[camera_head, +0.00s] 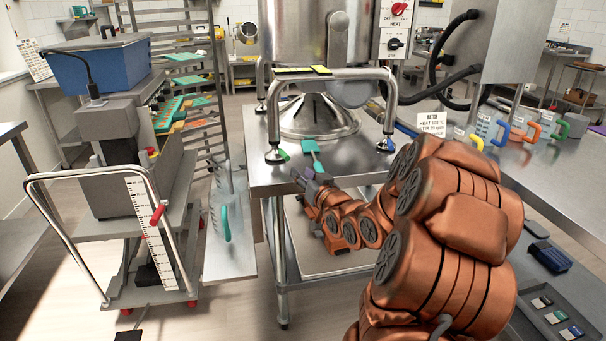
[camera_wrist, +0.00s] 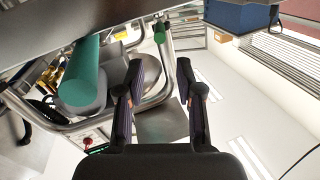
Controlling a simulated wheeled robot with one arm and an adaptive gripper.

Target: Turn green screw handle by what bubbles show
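A small bright green handle (camera_head: 283,154) shows at the left front foot of the steel frame (camera_head: 340,74). A teal piece with a shaft (camera_head: 309,147) stands at the table's front edge, to its right. Two yellow-and-black strips (camera_head: 319,70) lie on the frame's top; any bubbles in them are too small to read. My gripper (camera_head: 308,184) is below and in front of the teal piece. In the wrist view my gripper (camera_wrist: 155,92) has its fingers apart with nothing between them. A large green cylinder (camera_wrist: 85,78) is close, left of the fingers; I cannot tell which handle it is.
A trolley with a blue bin (camera_head: 100,65) stands at left, with a jug (camera_head: 222,218) beside it. A counter at right holds a sign (camera_head: 432,123) and several coloured-handled jugs (camera_head: 520,128). The steel table edge (camera_head: 262,190) lies close to my arm.

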